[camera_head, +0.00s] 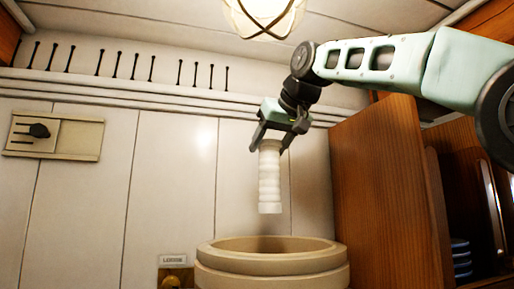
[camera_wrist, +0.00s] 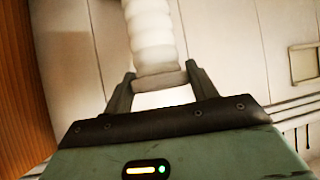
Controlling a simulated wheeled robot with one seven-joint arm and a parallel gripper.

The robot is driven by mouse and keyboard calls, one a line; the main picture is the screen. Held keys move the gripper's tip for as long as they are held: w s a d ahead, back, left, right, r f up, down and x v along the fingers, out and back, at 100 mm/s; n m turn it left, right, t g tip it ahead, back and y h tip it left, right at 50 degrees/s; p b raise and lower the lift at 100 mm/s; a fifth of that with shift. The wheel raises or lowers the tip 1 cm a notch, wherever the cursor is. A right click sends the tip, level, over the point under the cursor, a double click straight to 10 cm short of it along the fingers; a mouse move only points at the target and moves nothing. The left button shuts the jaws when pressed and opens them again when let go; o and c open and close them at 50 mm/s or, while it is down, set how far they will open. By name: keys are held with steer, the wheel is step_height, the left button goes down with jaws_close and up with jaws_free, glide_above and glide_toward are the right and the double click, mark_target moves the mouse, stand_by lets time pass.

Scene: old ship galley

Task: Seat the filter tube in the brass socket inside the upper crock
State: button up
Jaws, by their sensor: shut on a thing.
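The filter tube (camera_head: 269,185) is white and ribbed and hangs close to upright in the head view. My gripper (camera_head: 270,146) is shut on its top end. In the wrist view the tube (camera_wrist: 151,38) runs away from my gripper (camera_wrist: 160,82), with a finger on each side of its end. The upper crock (camera_head: 272,267) is beige with a wide round rim and stands below. The tube's lower end is above the crock's opening, apart from the rim. The brass socket inside the crock is hidden by the crock wall.
A wooden cabinet (camera_head: 380,190) with an open side stands close to the right of the crock. A lamp (camera_head: 264,18) hangs at the ceiling. A small labelled brass fitting (camera_head: 175,277) is on the wall left of the crock. The space left of the tube is clear.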

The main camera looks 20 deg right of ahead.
glide_above(276, 204)
steer(key=w, duration=0.2)
steer(key=shift+s+a+f, duration=0.1)
steer(key=shift+a+f, duration=0.05)
steer(key=shift+f, duration=1.05)
steer(key=shift+s+a+f, duration=0.1)
steer(key=shift+f, duration=1.05)
step_height(276, 204, down, 11)
steer(key=b, duration=0.9)
steer(key=shift+w+r, duration=0.1)
steer(key=shift+r, duration=0.1)
steer(key=shift+f+b, duration=2.25)
steer(key=shift+f, duration=0.05)
steer(key=o, duration=1.2)
steer(key=shift+c, duration=0.2)
steer(key=b+v, duration=0.2)
steer(key=v, duration=1.5)
steer(key=shift+s+b, duration=0.2)
steer(key=shift+b, duration=0.15)
